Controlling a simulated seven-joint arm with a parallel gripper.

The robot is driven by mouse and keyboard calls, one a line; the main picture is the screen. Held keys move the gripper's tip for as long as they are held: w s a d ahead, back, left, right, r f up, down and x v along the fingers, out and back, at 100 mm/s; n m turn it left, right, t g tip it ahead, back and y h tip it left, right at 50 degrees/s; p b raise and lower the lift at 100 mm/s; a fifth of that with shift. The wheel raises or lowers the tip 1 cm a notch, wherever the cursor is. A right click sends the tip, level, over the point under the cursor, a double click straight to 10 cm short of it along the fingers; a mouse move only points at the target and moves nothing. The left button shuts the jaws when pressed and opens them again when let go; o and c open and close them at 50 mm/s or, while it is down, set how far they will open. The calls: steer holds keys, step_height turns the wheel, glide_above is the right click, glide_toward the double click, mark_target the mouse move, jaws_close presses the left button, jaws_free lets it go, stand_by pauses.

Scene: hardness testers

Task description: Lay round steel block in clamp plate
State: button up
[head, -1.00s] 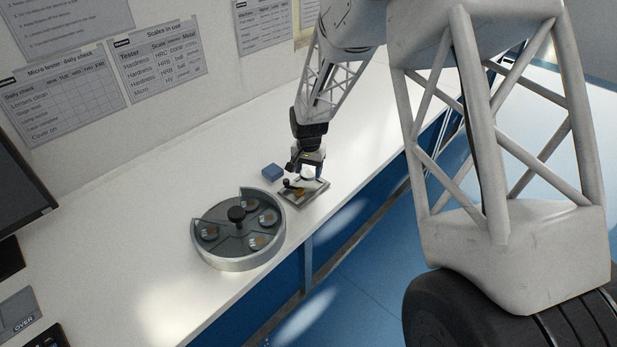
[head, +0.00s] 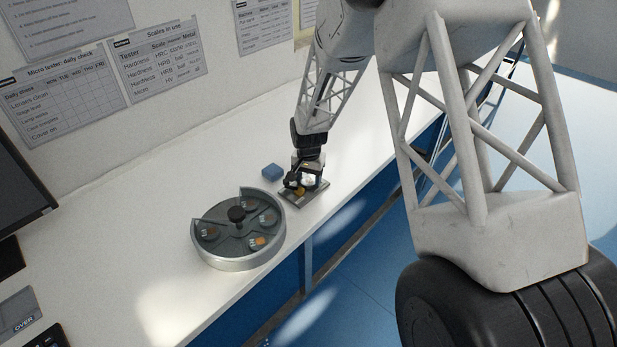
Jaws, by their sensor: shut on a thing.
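My gripper (head: 303,182) is low over the clamp plate (head: 312,194), a small dark flat plate on the white bench. It is shut on the round steel block (head: 308,181), which shows as a small bright shape between the fingers. The fingers hide part of the block and most of the plate. I cannot tell whether the block touches the plate. A small brass-coloured part (head: 299,190) shows on the plate just under the gripper.
A round grey tray (head: 237,264) with a black centre knob and several discs in its compartments stands left of the plate. A small blue block (head: 272,172) lies behind the plate.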

mark_target(309, 179)
steer(key=shift+f, duration=0.35)
steer(key=shift+s+f, duration=0.15)
steer(key=shift+f, duration=0.35)
steer(key=o, duration=1)
steer(key=shift+f, duration=0.1)
steer(key=shift+c, duration=0.2)
steer(key=shift+o, duration=0.7)
steer(key=shift+s+d, duration=0.1)
steer(key=shift+d, duration=0.1)
steer(key=shift+c, duration=0.4)
steer(key=shift+r, duration=0.2)
steer(key=shift+c, duration=0.2)
steer(key=shift+o, duration=0.6)
step_height(309, 179, up, 14)
steer(key=shift+w+a+f, duration=0.2)
steer(key=shift+w+f, duration=0.05)
